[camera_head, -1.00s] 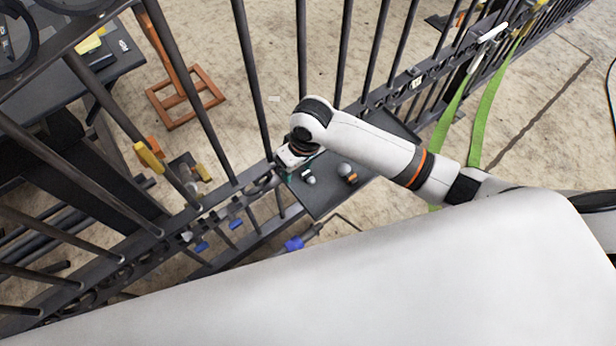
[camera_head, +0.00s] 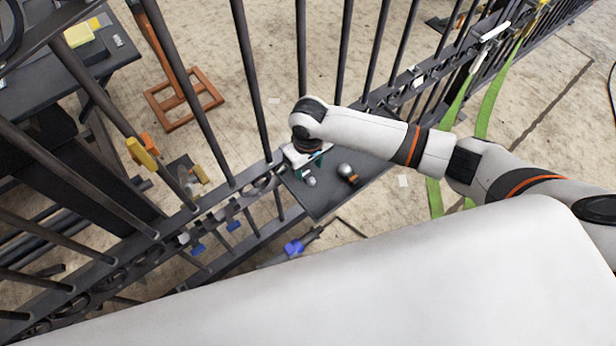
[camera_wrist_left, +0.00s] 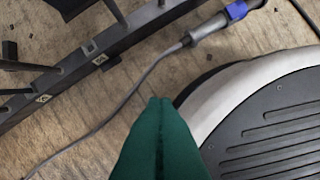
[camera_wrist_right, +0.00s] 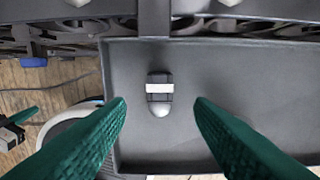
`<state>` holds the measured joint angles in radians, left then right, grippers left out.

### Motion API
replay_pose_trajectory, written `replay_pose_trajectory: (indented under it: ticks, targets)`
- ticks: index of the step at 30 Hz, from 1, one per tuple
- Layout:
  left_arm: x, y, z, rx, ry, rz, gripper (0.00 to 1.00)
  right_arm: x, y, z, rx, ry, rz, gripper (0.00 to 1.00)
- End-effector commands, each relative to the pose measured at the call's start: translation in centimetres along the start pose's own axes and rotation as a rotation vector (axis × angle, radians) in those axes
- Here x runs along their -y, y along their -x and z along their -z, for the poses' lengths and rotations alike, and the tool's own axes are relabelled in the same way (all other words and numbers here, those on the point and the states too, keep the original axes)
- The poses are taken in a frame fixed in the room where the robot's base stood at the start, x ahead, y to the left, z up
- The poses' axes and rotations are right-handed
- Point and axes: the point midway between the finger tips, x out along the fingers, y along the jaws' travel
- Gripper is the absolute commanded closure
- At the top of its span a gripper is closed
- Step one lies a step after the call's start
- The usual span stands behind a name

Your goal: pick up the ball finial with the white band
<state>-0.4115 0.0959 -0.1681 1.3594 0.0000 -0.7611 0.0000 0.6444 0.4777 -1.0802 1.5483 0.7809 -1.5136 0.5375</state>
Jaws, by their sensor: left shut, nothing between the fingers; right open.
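The finial with the white band (camera_wrist_right: 160,88) lies on the dark tray (camera_wrist_right: 235,125) in the right wrist view. It has a dark body, a white band across it and a pale rounded end towards my gripper. My right gripper (camera_wrist_right: 160,101) is open, with one green finger on each side of the finial, not touching it in the picture. In the head view my right gripper (camera_head: 300,168) is over the tray's left part, beside a small grey ball (camera_head: 310,181). My left gripper (camera_wrist_left: 160,102) is shut and empty, pointing at the floor away from the tray.
Dark gate bars (camera_head: 252,85) rise behind the tray's left edge. A blue-collared tool (camera_head: 293,247) lies on the floor in front.

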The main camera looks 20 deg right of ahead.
Motion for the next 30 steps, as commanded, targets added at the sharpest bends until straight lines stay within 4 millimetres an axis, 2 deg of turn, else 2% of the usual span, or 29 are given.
replay_pose_trajectory:
  ticks: [1, 7, 17, 26, 30]
  targets:
    - [0.0, 0.2, -0.6, 0.008, 0.001, -0.001, 1.00, 0.0, -1.1, 0.1, -0.003, 0.000, 0.001, 0.52]
    - [-0.2, 1.9, -2.2, 0.019, 0.004, -0.002, 1.00, 0.0, -3.5, 0.0, -0.002, 0.001, 0.000, 0.52]
    - [-0.2, 2.4, -2.6, 0.020, 0.004, -0.003, 1.00, 0.0, -4.0, 0.0, 0.000, 0.002, 0.000, 0.52]
    - [-0.2, 2.4, -2.6, 0.020, 0.004, -0.003, 1.00, 0.0, -4.0, 0.0, 0.000, 0.001, 0.000, 0.99]
    - [-0.2, 2.4, -2.6, 0.020, 0.004, -0.003, 1.00, 0.0, -3.9, 0.0, 0.001, 0.001, 0.000, 1.00]
